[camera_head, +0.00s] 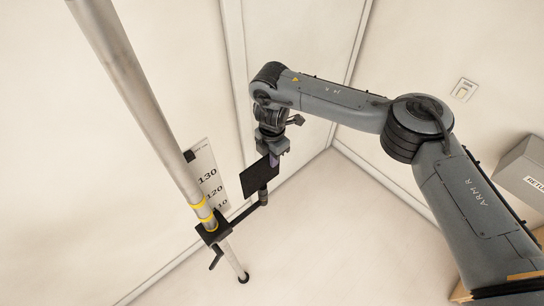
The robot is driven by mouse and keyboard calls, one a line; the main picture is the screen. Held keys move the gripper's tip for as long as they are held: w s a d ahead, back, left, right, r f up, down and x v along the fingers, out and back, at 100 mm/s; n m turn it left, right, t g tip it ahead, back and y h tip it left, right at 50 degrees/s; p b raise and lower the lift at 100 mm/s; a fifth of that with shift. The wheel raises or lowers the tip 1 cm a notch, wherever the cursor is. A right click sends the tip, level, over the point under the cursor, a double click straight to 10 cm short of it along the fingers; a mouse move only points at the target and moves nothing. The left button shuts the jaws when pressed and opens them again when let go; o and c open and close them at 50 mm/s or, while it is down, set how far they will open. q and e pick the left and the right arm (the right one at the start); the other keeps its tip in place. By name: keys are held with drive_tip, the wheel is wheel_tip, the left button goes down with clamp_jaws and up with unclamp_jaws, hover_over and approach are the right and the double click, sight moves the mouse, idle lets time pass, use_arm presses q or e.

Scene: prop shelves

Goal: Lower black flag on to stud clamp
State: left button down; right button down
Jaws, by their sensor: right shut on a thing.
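My right gripper (274,156) points down and is shut on the black flag (257,180). The flag is a flat dark rectangle that hangs just below the fingers, slightly tilted in the picture. The stud clamp (212,234) is black and sits around the metal pole. Its dark side arm reaches right to an upright stud end (263,198), directly below the flag. I cannot tell whether the flag's lower end touches the stud or is just above it. My left gripper is not in view.
The tall metal pole (150,130) with yellow bands stands left of the flag. A white scale board (207,180) with printed numbers is behind it. A grey box (524,172) is at the right edge. Pale walls meet in a corner behind my right arm.

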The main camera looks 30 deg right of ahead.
drive_tip(key=shift+f, duration=0.1)
drive_tip(key=c, duration=1.1)
unclamp_jaws()
wheel_tip(320, 180, up, 11)
drive_tip(key=shift+f+b, duration=0.1)
drive_tip(key=shift+b, duration=0.2)
drive_tip(key=shift+s, duration=0.1)
